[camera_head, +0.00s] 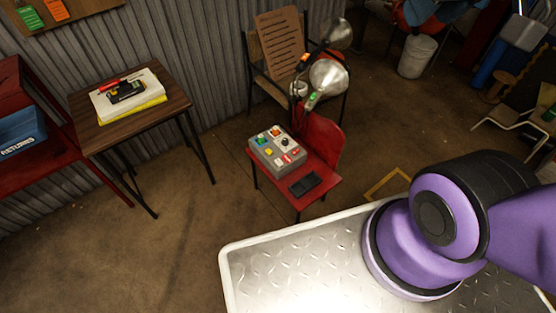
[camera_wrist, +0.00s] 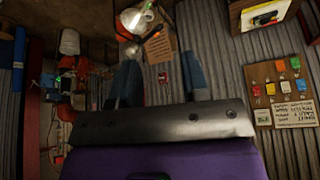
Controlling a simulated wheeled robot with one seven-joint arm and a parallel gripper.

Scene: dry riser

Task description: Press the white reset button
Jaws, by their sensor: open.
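A grey control box (camera_head: 277,151) with several coloured buttons and a dark knob sits on a red chair (camera_head: 322,158) in the head view. Pale spots show among its controls, but at this size I cannot tell for sure which one is the white reset button. My gripper is outside the head view. In the wrist view, my gripper (camera_wrist: 160,64) has its two fingers apart with nothing between them. It is well away from the control box, which I cannot make out clearly in the wrist view.
A dark handset (camera_head: 305,184) lies beside the box. A wooden table (camera_head: 172,101) bears books and a device. A metal plate surface (camera_head: 290,262) is in front. Floor between table and chair is clear.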

